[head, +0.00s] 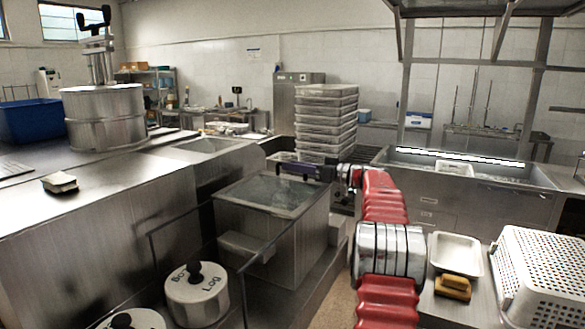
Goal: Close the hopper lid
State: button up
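A square stainless steel box (262,243), which looks like the hopper, stands in the middle of the head view. Its top (268,196) is a grey, shiny, mottled surface inside a metal rim. I cannot tell whether this is a shut lid or the open inside, and no raised lid stands out clearly. My gripper (290,169) is at the end of the red arm, by the box's far edge and apparently above it. It looks dark and small. Contact with the box and the gap between the fingers cannot be made out.
Thin rails (197,222) run around the box's front left. White round lids with black knobs (196,292) sit below. Stacked trays (325,122) stand behind. A steel counter (70,212) fills the left. A white perforated basket (545,275) and a yellow item (453,287) are at right.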

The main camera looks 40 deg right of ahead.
jog(key=v, duration=1.2)
jog(key=shift+s, duration=0.4)
jog(key=shift+d, duration=0.15)
